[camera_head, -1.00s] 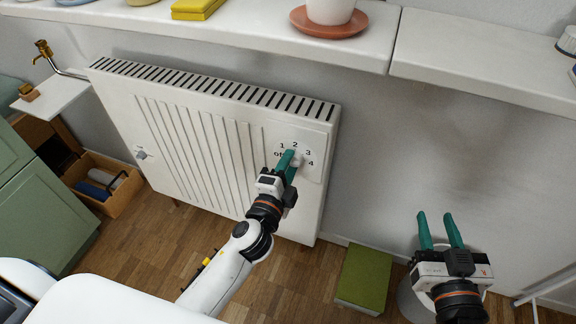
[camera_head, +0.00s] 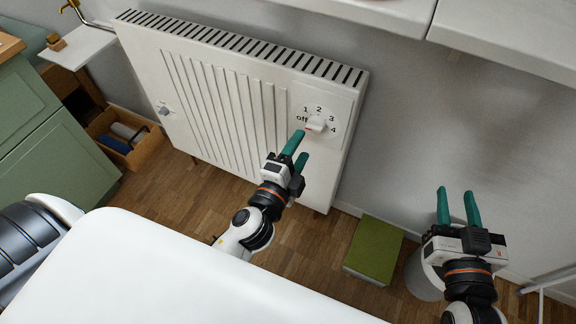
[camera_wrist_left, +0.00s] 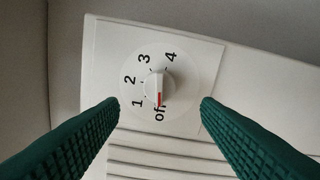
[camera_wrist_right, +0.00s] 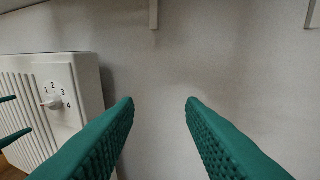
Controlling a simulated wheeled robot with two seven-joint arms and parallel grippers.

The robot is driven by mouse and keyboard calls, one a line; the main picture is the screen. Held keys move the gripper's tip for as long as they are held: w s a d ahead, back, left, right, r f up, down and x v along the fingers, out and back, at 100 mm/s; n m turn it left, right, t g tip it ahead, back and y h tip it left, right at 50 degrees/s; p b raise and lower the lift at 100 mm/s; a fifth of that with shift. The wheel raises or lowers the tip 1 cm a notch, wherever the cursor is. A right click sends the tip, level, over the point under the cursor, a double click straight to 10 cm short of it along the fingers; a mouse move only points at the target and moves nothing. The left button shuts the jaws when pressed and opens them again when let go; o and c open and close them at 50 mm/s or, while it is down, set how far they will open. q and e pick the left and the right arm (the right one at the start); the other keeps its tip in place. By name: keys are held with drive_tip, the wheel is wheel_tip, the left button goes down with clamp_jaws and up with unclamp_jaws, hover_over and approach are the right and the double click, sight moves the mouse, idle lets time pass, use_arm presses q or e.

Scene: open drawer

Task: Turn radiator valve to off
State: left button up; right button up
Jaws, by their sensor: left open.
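The white radiator valve knob (camera_head: 316,124) sits on the right end of the radiator (camera_head: 225,100), on a dial marked off, 1, 2, 3 and 4. In the left wrist view, the knob (camera_wrist_left: 159,86) shows a red mark pointing at "off". My left gripper (camera_head: 299,147) is open and empty, in front of and below the knob, apart from it. Its two green fingers (camera_wrist_left: 160,103) stand wide on either side of the dial in the left wrist view. My right gripper (camera_head: 456,199) is open and empty, far to the right of the radiator.
A white shelf (camera_head: 500,45) runs above on the right. A green block (camera_head: 374,248) stands on the wooden floor, beside a grey bin (camera_head: 421,277). A green cabinet (camera_head: 55,150) stands at the left.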

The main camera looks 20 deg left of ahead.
use_arm(q)
drive_tip(key=s+b, duration=0.1)
drive_tip(key=s, duration=0.4)
drive_tip(key=shift+s+a, duration=0.1)
drive_tip(key=shift+s, duration=0.25)
use_arm(e)
drive_tip(key=r+t, duration=0.1)
drive_tip(key=r, duration=0.1)
drive_tip(key=r+t, duration=0.1)
drive_tip(key=r, duration=0.1)
drive_tip(key=shift+a+t+y, duration=0.3)
drive_tip(key=shift+a+y, duration=0.05)
drive_tip(key=shift+y, duration=0.05)
